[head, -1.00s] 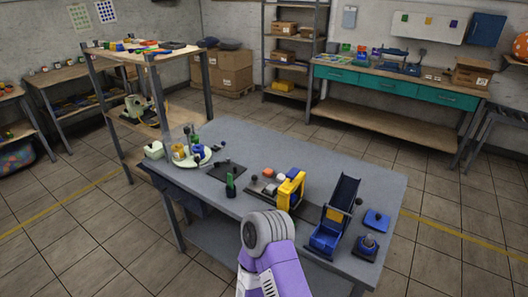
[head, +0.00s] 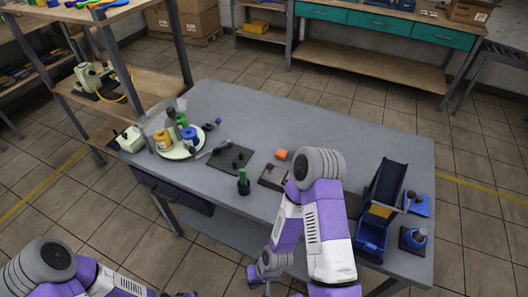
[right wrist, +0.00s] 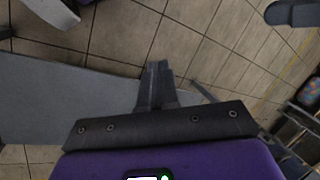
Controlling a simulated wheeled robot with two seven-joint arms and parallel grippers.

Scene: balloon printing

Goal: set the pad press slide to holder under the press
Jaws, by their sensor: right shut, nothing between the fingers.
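The black base plate of the pad press (head: 272,177) lies near the middle of the grey table, partly covered by my right arm. The yellow press body is hidden behind that arm, so I cannot tell where the slide sits. An orange block (head: 281,154) lies just behind the base. My right gripper (head: 268,287) hangs low at the front, short of the table edge. In the right wrist view its fingers (right wrist: 157,72) are together and empty, with floor and a grey surface beyond. My left arm shows at lower left; its gripper is not clearly visible.
The table's back is clear. A shelf rack stands left.

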